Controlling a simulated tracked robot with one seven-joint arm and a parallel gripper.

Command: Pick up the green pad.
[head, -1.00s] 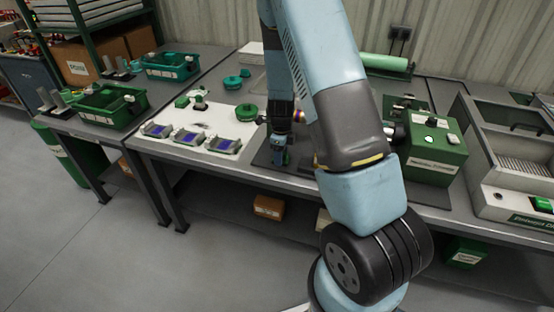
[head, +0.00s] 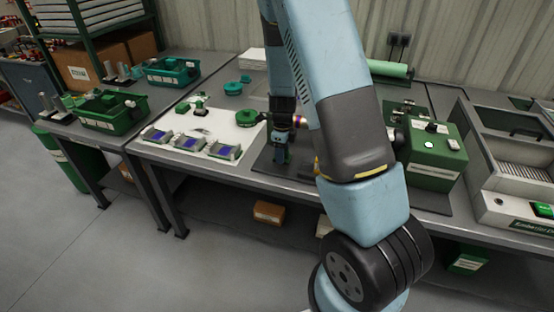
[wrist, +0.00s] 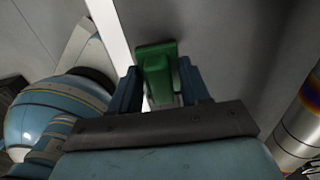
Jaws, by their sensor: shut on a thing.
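The green pad (wrist: 157,75) shows in the wrist view as a small green block between the two blue fingers of my gripper (wrist: 160,88). The fingers are shut on its sides, and its far end sticks out past them. In the head view my gripper (head: 281,155) points down at the dark mat on the workbench, right of the white board. The pad is too small and too hidden to make out there. I cannot tell whether it touches the mat.
Blue-screened devices (head: 190,142) line the front of the white board (head: 212,129). A green round part (head: 247,117) sits close left of my gripper. A green machine box (head: 434,146) stands to the right. Green trays (head: 114,112) are on the left bench.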

